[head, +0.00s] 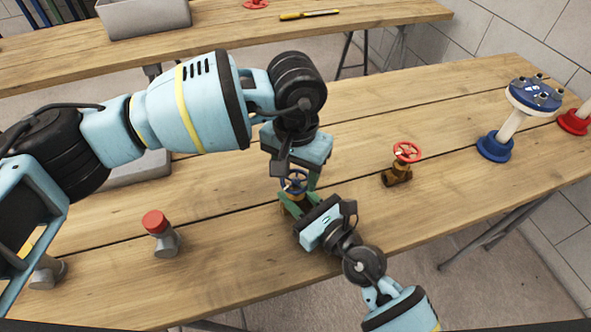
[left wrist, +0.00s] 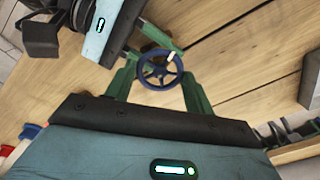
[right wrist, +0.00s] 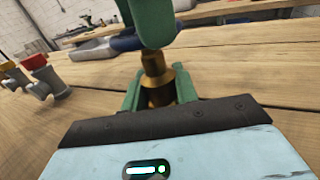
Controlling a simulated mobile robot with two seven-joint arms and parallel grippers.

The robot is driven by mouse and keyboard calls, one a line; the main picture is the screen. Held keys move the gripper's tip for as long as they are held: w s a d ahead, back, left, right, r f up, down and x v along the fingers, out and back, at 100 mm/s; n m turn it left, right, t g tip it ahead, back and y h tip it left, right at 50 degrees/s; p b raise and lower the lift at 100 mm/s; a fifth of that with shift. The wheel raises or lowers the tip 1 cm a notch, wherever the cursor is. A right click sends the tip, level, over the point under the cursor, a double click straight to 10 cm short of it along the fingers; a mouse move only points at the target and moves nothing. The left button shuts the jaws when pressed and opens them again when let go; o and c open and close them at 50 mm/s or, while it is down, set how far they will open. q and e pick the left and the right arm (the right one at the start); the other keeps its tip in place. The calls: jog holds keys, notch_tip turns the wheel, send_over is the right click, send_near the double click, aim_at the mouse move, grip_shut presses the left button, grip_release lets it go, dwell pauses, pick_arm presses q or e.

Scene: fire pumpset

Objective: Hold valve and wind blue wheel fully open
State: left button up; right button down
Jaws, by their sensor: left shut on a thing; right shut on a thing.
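The valve with the blue wheel (head: 294,184) stands on the wooden table, between my two grippers. In the left wrist view the blue spoked wheel (left wrist: 160,69) with a pale mark on its rim lies between the green fingers of my left gripper (left wrist: 160,82), which is shut on it from above. My right gripper (head: 291,206) comes from the front right. In the right wrist view its green fingers (right wrist: 161,98) are shut around the brass valve body (right wrist: 160,86).
A brass valve with a red wheel (head: 407,152) stands to the right. A grey fitting with a red cap (head: 156,222) stands to the left. A blue flanged pipe piece (head: 533,94) is at the far right. A grey bin (head: 145,17) is on the back table.

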pick_arm(q)
jog(key=n, duration=0.5)
jog(key=shift+n, duration=0.3)
jog(key=n, duration=1.2)
jog(key=shift+w+n, duration=0.1)
jog(key=shift+n, duration=0.2)
jog(key=n, duration=1.7)
jog(key=shift+a, duration=0.1)
pick_arm(e)
jog(key=shift+d, duration=0.1)
pick_arm(q)
jog(key=n, duration=0.6)
jog(key=shift+n, duration=0.3)
jog(key=n, duration=0.5)
jog(key=shift+n, duration=0.4)
